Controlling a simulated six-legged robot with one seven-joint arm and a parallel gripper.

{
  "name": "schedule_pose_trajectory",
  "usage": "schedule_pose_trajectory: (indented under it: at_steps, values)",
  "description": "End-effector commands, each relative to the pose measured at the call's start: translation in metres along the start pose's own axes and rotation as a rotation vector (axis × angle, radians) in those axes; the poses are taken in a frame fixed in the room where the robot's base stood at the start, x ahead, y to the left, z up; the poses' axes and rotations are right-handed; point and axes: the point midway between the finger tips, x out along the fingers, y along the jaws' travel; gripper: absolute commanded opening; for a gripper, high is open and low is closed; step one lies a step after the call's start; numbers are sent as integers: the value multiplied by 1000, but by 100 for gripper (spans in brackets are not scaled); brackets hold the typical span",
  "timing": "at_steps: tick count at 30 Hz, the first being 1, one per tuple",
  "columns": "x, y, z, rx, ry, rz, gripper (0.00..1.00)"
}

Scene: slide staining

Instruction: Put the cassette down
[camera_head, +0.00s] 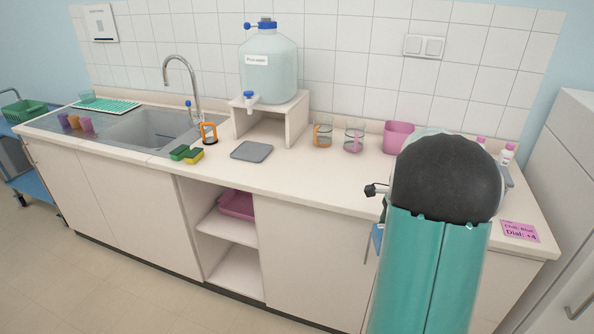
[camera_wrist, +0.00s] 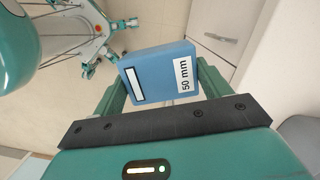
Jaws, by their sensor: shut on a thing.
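The cassette (camera_wrist: 158,78) is a blue block with a white "50 mm" label and a white strip on its face. In the wrist view it sits between the two green fingers of my gripper (camera_wrist: 160,88), which is shut on it. It is held over the floor, with a cabinet front to the right. In the head view my arm hides the gripper. A small blue patch (camera_head: 377,238) shows at the arm's left edge, before the counter front; it may be the cassette, but I cannot tell surely.
The counter (camera_head: 300,185) carries a grey flat pad (camera_head: 251,151), sponges (camera_head: 186,154), glass beakers (camera_head: 353,138), a pink container (camera_head: 398,137) and a pink note (camera_head: 520,231). A water carboy (camera_head: 268,65) stands on a riser. The counter's front middle is clear. An open shelf (camera_head: 228,230) lies below.

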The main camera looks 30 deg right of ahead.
Motion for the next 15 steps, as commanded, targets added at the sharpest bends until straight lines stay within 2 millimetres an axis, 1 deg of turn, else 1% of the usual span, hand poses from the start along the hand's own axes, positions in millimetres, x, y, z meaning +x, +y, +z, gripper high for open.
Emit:
schedule_pose_trajectory:
  at_steps: [5,8,11,14,15]
  values:
    - [1,-2,3,-15,-1,1,43]
    - [10,-8,16,-84,-1,13,43]
    - [28,-18,43,-233,-2,36,43]
    - [55,-27,83,-455,-3,71,43]
    - [67,-30,101,-554,-3,87,43]
